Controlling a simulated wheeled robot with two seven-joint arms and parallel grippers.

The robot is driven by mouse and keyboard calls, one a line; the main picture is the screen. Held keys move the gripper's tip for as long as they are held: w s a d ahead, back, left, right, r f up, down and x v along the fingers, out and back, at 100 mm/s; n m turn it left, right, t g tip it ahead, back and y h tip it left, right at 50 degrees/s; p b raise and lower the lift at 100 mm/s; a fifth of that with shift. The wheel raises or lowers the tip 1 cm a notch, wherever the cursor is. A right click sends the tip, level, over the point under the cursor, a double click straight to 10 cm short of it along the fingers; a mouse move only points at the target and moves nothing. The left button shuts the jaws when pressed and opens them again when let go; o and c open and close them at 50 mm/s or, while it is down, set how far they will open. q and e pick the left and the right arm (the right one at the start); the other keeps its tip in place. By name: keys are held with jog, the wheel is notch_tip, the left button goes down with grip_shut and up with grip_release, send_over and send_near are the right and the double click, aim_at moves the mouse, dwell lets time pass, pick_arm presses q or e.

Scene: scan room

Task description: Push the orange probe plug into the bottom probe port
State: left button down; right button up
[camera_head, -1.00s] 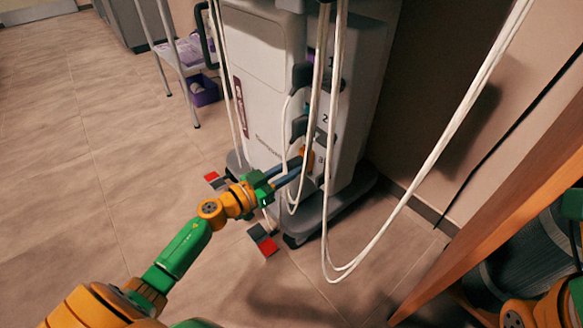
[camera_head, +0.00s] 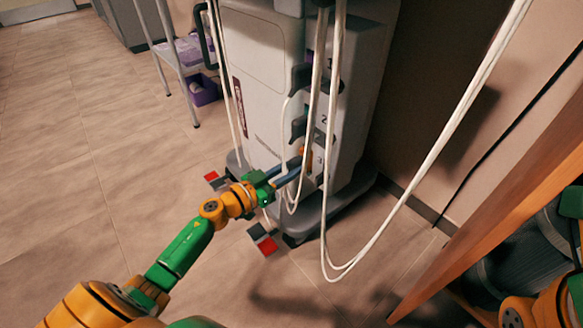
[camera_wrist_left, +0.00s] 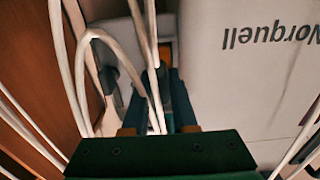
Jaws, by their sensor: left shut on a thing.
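The orange probe plug (camera_head: 307,150) shows as a small orange patch at the side of the white scanner cart, beside the lowest of its numbered ports. My left gripper (camera_head: 302,161) reaches the cart there, its blue fingers shut on the plug. White cables hang in front of the fingertips and hide part of them. The bottom probe port is mostly hidden behind the plug and cables, so I cannot tell how far the plug is in. In the left wrist view the fingers (camera_wrist_left: 158,88) point at the cart, and cables cover the plug. My right gripper is out of view.
The white cart (camera_head: 265,60) stands on a grey wheeled base (camera_head: 340,205). Dark probe holders (camera_head: 300,77) stick out above the plug. Long white cables (camera_head: 430,165) loop down on the right. A wooden edge (camera_head: 500,235) is at the right.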

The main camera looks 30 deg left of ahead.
pick_arm(q)
jog(key=shift+w+d, duration=0.2)
jog(key=shift+w, duration=0.2)
jog(key=shift+r+p, duration=0.1)
jog(key=shift+p, duration=0.2)
dwell(0.5)
jog(key=shift+f, duration=0.2)
dwell(0.7)
jog(key=c, duration=0.6)
grip_release()
jog(key=shift+o, duration=0.2)
jog(key=shift+a, duration=0.1)
jog(key=shift+s+p, duration=0.1)
jog(key=shift+p, duration=0.2)
